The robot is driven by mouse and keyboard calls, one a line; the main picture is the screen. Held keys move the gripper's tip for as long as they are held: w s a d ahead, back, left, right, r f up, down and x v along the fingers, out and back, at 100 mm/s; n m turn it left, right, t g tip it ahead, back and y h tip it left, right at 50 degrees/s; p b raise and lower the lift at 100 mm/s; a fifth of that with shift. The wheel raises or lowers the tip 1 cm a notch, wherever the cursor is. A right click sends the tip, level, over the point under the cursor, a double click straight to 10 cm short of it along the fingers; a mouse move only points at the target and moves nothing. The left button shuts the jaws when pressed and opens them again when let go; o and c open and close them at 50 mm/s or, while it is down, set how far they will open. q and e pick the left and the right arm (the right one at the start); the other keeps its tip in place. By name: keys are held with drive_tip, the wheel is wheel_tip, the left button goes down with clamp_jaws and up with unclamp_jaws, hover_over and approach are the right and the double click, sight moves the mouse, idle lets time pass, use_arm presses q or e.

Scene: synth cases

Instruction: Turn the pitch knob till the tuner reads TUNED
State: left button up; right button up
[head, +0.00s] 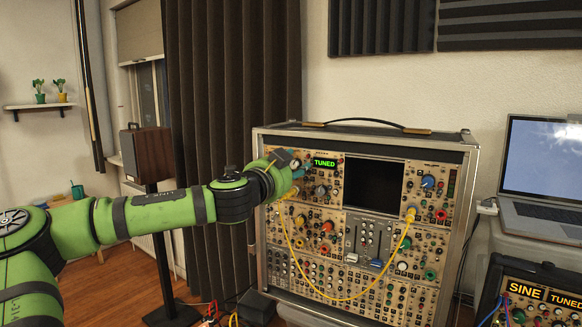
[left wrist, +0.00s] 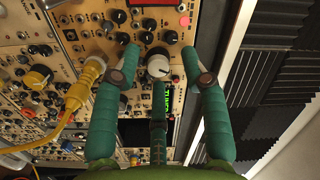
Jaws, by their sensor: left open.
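The tuner display (head: 325,162) on the upper left of the modular synth reads TUNED in green. It also shows in the left wrist view (left wrist: 167,98), partly covered by my gripper. My left gripper (head: 299,168) is at the synth's upper left panel, beside the display. A pale round knob (left wrist: 158,66) lies between the fingers, with a gap visible on both sides. I see no label naming it as the pitch knob. My right gripper is not in view.
A yellow cable (head: 285,240) hangs across the panel; its plug (left wrist: 93,69) is close to the left finger. Many small knobs surround the spot. A sign (head: 545,293) at lower right reads SINE and TUNED. A laptop (head: 540,180) stands at right.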

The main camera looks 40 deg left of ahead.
use_arm(q)
drive_tip(key=shift+s, duration=0.85)
drive_tip(key=shift+s+d, duration=0.45)
drive_tip(key=shift+s, duration=0.3)
approach(294, 164)
drive_tip(key=v, duration=0.3)
drive_tip(key=shift+s+d+f, duration=0.1)
drive_tip(key=shift+s+f, duration=0.05)
